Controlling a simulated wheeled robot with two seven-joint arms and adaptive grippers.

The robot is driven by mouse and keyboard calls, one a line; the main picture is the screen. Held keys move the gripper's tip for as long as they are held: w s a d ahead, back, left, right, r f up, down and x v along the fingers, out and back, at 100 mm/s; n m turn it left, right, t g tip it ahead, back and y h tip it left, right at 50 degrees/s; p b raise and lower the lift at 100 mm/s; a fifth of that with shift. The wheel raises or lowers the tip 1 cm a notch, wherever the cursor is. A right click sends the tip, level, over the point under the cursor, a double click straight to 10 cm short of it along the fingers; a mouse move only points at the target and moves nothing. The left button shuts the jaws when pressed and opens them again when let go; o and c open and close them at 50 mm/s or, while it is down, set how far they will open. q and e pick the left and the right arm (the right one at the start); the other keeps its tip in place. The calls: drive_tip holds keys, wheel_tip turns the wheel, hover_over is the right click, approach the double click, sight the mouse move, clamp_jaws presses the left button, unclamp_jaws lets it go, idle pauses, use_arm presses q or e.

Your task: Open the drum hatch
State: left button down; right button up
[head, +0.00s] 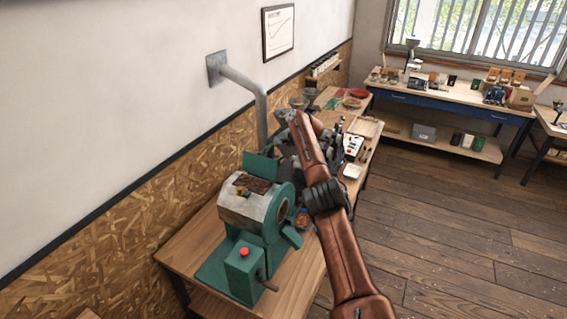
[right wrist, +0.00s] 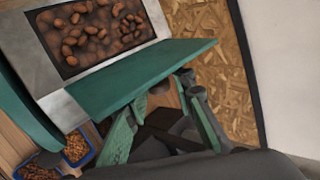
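The roaster's metal drum (head: 242,210) lies in a green frame on the wooden table. Its green hatch (head: 262,166) stands raised at the drum's far side, and the top opening (head: 252,184) is uncovered. In the right wrist view the hatch (right wrist: 140,78) spans the middle, and brown beans (right wrist: 95,28) show in the opening beyond it. My right gripper (head: 290,140) is on the far side of the hatch, partly hidden by my arm. In the right wrist view its fingers (right wrist: 165,112) are spread, close to the hatch and partly behind it; contact is unclear. Nothing shows between them.
A grey exhaust pipe (head: 262,115) rises behind the roaster to the wall. A red button (head: 244,251) is on the green front box. Two blue-rimmed bean trays (right wrist: 78,148) show below the drum. The wooden floor (head: 440,230) at the right is clear.

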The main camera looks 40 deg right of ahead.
drive_tip(key=shift+r, duration=0.25)
drive_tip(key=shift+s+d+r, duration=0.1)
drive_tip(key=shift+s+d, duration=0.2)
drive_tip(key=shift+s, duration=0.05)
drive_tip(key=s+d+r, duration=0.1)
drive_tip(key=s+d, duration=0.6)
drive_tip(key=s, duration=0.4)
drive_tip(key=shift+d, duration=0.2)
